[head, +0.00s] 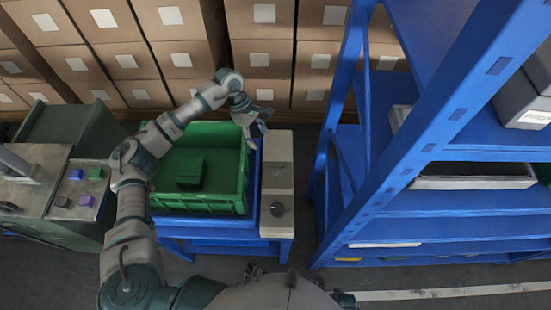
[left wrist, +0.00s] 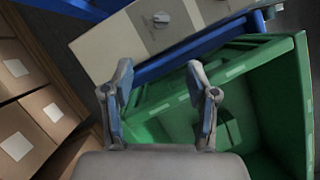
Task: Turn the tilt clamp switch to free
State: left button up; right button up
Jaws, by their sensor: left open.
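A beige control panel (head: 279,146) stands at the right side of a green crate. A dark round knob (head: 278,208) sits on its near part, and a smaller, unclear fitting (head: 280,171) lies farther back. In the left wrist view, a light rotary switch (left wrist: 161,19) with small dark marks around it shows on the panel (left wrist: 115,45) near the top edge. Its labels are too small to read. My left gripper (head: 257,124) is open and empty over the crate's far right corner; its spread fingers (left wrist: 160,92) are apart from the switch. My right gripper is not seen.
The green crate (head: 168,203) rests on a blue stand (head: 220,231) and holds a dark green block (head: 190,172). A tall blue shelf (head: 344,135) stands to the right, cartons (head: 122,60) behind, and a bench with coloured buttons (head: 85,200) to the left.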

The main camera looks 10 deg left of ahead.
aim_at(277, 171)
pick_arm(q)
jog(key=x, duration=1.6)
jog(key=shift+s+d, duration=0.15)
jog(key=shift+s, duration=0.15)
jog(key=shift+f, duration=0.4)
jog(key=shift+d, duration=0.3)
jog(key=shift+d, duration=0.1)
jog(key=c, duration=0.7)
grip_shut()
